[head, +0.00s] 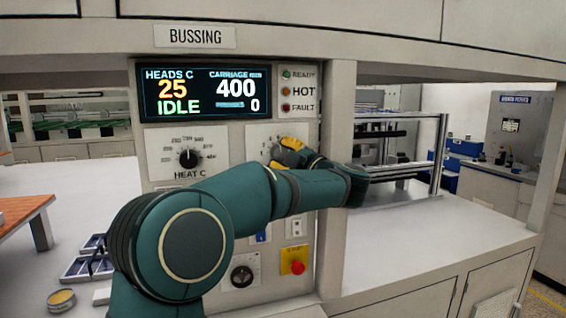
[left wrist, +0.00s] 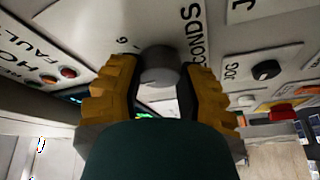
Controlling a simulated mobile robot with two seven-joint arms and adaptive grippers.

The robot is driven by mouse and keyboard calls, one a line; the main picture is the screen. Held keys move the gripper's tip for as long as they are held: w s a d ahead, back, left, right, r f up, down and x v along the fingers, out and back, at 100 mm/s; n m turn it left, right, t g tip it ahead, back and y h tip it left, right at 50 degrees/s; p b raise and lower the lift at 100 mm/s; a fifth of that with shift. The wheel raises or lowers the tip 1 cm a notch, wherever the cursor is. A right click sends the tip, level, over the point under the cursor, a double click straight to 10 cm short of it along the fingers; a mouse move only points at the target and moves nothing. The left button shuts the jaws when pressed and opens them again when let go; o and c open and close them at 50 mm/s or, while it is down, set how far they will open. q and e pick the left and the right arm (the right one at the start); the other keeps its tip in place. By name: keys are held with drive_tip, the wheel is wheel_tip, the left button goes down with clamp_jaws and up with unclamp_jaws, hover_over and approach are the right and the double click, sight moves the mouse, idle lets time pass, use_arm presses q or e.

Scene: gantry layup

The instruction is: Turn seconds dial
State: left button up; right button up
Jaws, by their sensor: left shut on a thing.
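The seconds dial (left wrist: 160,66) is a round grey knob on the light panel, with part of its SECONDS label beside it in the left wrist view. My left gripper (left wrist: 158,80) has its yellow fingers on either side of the knob and is shut on it. In the head view, my left gripper (head: 289,148) is at the dial's scale plate (head: 258,137), and the arm hides the knob and most of its markings. My right gripper is in neither view.
The display (head: 208,92) reads 25, IDLE, 400 and 0. The heat dial (head: 188,157) is left of the gripper. A black selector knob (head: 242,271) and a red button (head: 298,267) are below. A metal frame (head: 400,155) stands at the right.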

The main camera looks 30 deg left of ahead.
use_arm(q)
drive_tip(key=n, duration=0.1)
drive_tip(key=n+h, duration=0.1)
drive_tip(key=n, duration=0.1)
drive_tip(key=n+g+h+b, duration=0.1)
drive_tip(key=n, duration=0.1)
drive_tip(key=shift+r, duration=0.25)
drive_tip(key=n+h, duration=0.2)
drive_tip(key=n, duration=0.2)
drive_tip(key=shift+r, duration=0.15)
drive_tip(key=shift+n, duration=0.4)
drive_tip(key=o, duration=1.2)
drive_tip(key=shift+a+b, duration=0.1)
drive_tip(key=shift+b, duration=0.2)
drive_tip(key=shift+o, duration=0.2)
drive_tip(key=v, duration=1.2)
drive_tip(key=shift+s, duration=0.15)
